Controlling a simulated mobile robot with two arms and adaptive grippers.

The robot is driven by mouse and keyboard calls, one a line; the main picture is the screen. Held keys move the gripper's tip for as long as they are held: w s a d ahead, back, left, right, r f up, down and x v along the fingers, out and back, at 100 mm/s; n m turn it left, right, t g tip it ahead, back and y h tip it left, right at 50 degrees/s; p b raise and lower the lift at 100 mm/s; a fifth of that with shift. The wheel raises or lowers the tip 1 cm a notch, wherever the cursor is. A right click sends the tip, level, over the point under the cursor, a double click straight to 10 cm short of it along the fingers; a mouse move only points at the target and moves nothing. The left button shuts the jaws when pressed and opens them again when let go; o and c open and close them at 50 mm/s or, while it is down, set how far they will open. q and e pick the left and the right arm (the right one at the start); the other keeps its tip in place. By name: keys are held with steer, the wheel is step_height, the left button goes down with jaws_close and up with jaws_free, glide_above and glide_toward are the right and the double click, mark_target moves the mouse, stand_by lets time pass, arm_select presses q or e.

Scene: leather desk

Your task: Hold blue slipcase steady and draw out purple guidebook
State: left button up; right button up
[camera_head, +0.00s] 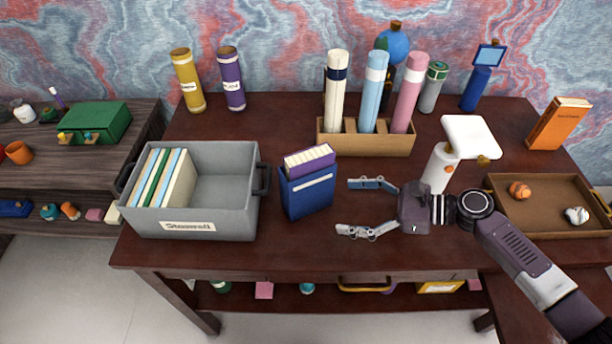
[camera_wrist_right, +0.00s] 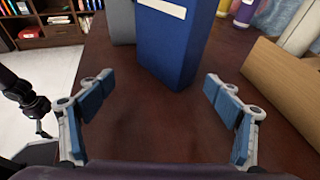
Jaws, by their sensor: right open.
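The blue slipcase (camera_head: 308,195) stands upright on the dark wooden desk. The purple guidebook (camera_head: 310,157) sits in it, with its upper part showing above the rim. My right gripper (camera_head: 362,206) is open and empty, to the right of the slipcase and apart from it, its fingers pointing left. In the right wrist view, the slipcase (camera_wrist_right: 172,45) stands beyond and between the open fingers (camera_wrist_right: 157,100); the guidebook is out of frame there. My left gripper is absent from the head view; a dark jointed part at the left edge of the right wrist view appears to be mine.
A grey bin (camera_head: 225,160) with several thin books stands left of the slipcase. A wooden holder (camera_head: 345,140) with three tubes stands behind. A white lamp (camera_head: 440,165) and a brown tray (camera_head: 545,215) are right. The desk's front strip is clear.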

mark_target(322, 200)
steer(key=shift+w+d+r, duration=0.15)
steer(key=shift+w, duration=0.3)
steer(key=shift+r, duration=0.1)
steer(key=shift+w+a, duration=0.1)
steer(key=shift+a, duration=0.3)
steer(key=b+x, duration=0.1)
steer(key=x, duration=0.2)
steer(key=shift+a, duration=0.25)
steer(key=x, duration=0.4)
steer(key=shift+w+a, duration=0.1)
arm_select(q)
steer(key=shift+s+f, duration=0.15)
steer(key=shift+f, duration=0.5)
arm_select(e)
steer(key=shift+w+a+f, duration=0.2)
steer(key=shift+a+f, duration=0.1)
steer(key=shift+a, duration=0.25)
steer(key=c, duration=0.9)
steer(key=shift+c, duration=0.3)
